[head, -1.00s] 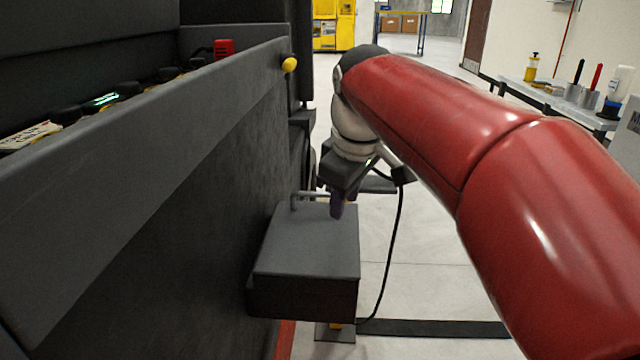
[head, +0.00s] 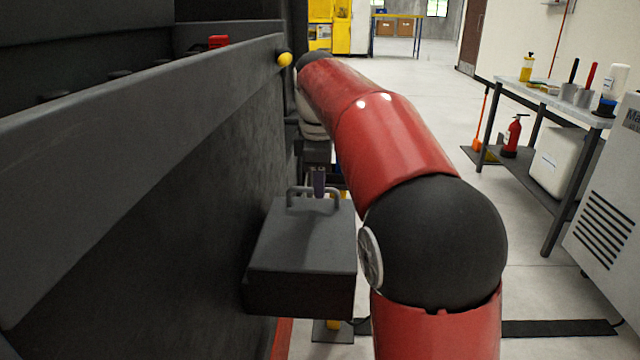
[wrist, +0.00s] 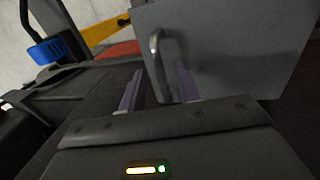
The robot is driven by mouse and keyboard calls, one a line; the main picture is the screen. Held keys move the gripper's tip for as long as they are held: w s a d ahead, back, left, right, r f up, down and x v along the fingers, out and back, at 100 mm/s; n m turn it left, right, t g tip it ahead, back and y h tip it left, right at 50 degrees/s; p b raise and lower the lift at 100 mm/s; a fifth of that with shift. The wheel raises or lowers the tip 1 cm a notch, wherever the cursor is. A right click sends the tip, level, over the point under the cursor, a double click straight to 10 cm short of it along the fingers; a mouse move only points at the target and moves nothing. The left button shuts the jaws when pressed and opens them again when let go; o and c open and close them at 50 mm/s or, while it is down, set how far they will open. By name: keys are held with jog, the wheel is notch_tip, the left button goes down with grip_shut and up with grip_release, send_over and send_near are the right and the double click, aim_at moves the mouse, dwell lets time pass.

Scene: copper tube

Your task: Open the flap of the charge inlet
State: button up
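The charge inlet is a dark grey box (head: 300,245) on the side of the large dark machine. A grey bar handle (head: 291,198) rises at its far upper edge. In the wrist view the flap (wrist: 235,45) is a flat grey panel with the curved handle (wrist: 155,45) on it. My gripper (wrist: 158,88) is open, its two purple fingers apart, with the lower part of the handle appearing between them. In the head view a purple finger (head: 319,180) shows right at the handle. Whether the fingers touch the handle cannot be told. The flap looks shut.
The machine's long dark wall (head: 140,180) closes off the left, with a yellow knob (head: 285,59) at its far end. On the right stand a workbench (head: 555,100), a red fire extinguisher (head: 513,138) and a grey cabinet (head: 605,205). The floor between is mostly clear.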

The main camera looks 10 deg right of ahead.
jog(key=shift+f, duration=0.3)
grip_shut()
jog(key=shift+r, duration=0.1)
